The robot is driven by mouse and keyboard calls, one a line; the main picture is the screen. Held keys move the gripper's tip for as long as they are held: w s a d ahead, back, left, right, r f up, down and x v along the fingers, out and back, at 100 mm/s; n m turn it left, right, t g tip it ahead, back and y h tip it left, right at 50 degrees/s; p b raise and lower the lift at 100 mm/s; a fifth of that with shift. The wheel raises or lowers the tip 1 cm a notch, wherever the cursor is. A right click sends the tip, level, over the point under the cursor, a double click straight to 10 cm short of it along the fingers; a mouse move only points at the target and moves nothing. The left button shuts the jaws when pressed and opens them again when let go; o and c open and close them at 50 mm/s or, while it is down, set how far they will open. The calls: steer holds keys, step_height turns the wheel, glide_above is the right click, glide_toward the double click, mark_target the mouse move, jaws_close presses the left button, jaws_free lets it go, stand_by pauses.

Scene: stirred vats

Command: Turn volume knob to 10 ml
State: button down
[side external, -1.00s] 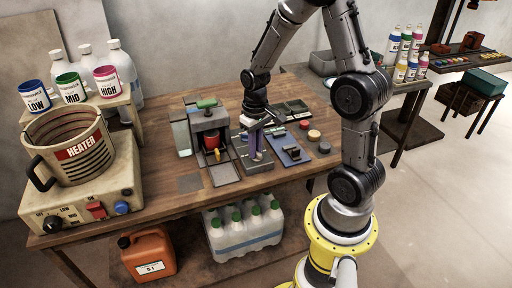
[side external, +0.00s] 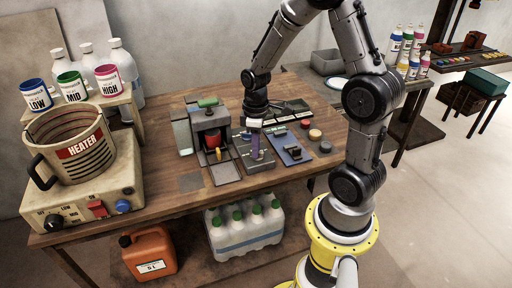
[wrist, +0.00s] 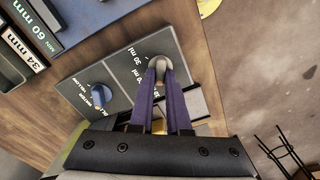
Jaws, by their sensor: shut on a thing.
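The volume knob (wrist: 159,67) is a light grey knob on a dark grey panel (wrist: 178,44) with "ml" labels beside it. "30 ml" reads clearly; the other labels are partly covered or small, and I cannot tell which mark the knob points at. My gripper (wrist: 160,75) has its two purple fingers shut on the knob, one on each side. In the side external view my gripper (side external: 255,150) points down at the panel on the bench, and its fingers hide the knob.
A blue knob (wrist: 100,96) sits on the panel left of the grey one. Round buttons (side external: 315,134) are to the right.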

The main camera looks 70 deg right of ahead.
steer(key=shift+r, duration=0.1)
stand_by(0.3)
steer(key=c, duration=0.9)
jaws_free()
step_height(320, 180, up, 14)
steer(key=shift+f, duration=0.1)
steer(key=shift+w+a, duration=0.1)
steer(key=s+a+r+n+t, duration=0.1)
steer(key=s+a+r+t, duration=0.1)
steer(key=s+a+r, duration=0.25)
steer(key=s+a+r+t, duration=0.2)
steer(key=s+a+r, duration=0.1)
steer(key=a, duration=0.3)
steer(key=s+f+m, duration=0.1)
steer(key=s+a+f+m+t, duration=0.1)
steer(key=s, duration=0.1)
steer(key=s+a+f+m, duration=0.1)
steer(key=m, duration=0.1)
steer(key=shift+s+t, duration=0.15)
steer(key=shift+t, duration=0.15)
